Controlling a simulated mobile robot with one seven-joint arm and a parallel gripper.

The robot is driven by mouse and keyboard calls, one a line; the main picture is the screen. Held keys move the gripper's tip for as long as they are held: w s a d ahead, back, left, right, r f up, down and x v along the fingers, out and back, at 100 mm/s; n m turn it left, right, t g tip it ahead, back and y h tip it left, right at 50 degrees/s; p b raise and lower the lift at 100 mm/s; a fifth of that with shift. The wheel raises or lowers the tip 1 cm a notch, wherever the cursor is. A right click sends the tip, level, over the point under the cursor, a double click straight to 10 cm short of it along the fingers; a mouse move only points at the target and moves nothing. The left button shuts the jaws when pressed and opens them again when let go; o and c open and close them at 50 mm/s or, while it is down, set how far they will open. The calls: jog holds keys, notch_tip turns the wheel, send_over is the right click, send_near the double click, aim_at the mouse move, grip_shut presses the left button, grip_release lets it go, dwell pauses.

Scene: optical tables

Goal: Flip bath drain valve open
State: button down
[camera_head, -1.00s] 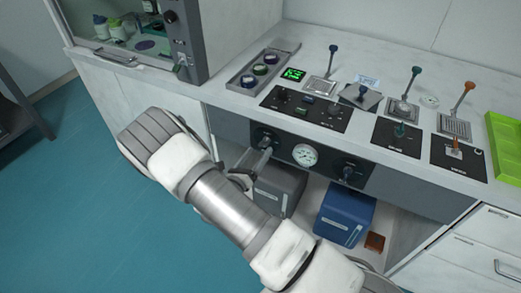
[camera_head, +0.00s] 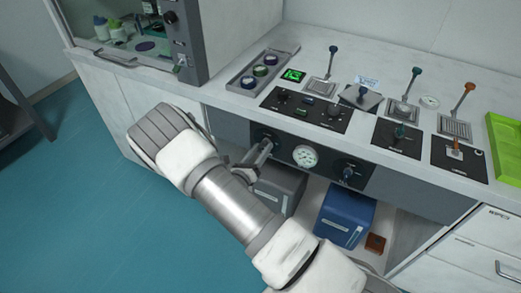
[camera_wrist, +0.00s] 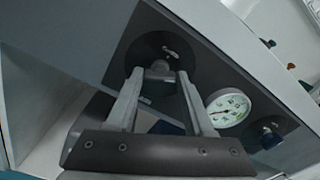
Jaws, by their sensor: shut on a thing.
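A dark front panel (camera_head: 326,168) under the countertop carries a left valve knob (camera_head: 268,140), a round white gauge (camera_head: 305,156) and a right valve knob (camera_head: 348,173). My gripper (camera_head: 262,149) reaches up to the left knob from below and is shut on it. In the wrist view the left knob (camera_wrist: 160,67) sits between the fingertips (camera_wrist: 160,76), in front of a round black plate (camera_wrist: 165,50). The gauge (camera_wrist: 228,108) and the right knob (camera_wrist: 270,137) show to the right, clear of the fingers. The knob's labels are too small to read.
On the countertop (camera_head: 225,99) are a tray of small jars (camera_head: 262,72), black control panels (camera_head: 306,112), upright-handled fixtures (camera_head: 403,109) and a green tray (camera_head: 507,145). A grey box (camera_head: 280,188) and a blue box (camera_head: 345,216) stand below. The floor at left is clear.

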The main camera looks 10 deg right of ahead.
jog(key=shift+m+b, duration=0.5)
jog(key=shift+m, duration=2.4)
jog(key=shift+c, duration=1.4)
grip_release()
jog(key=p+v, duration=0.1)
jog(key=v, duration=1.6)
jog(key=shift+s+p, duration=0.2)
jog(key=shift+p, duration=0.1)
jog(key=shift+a, duration=0.1)
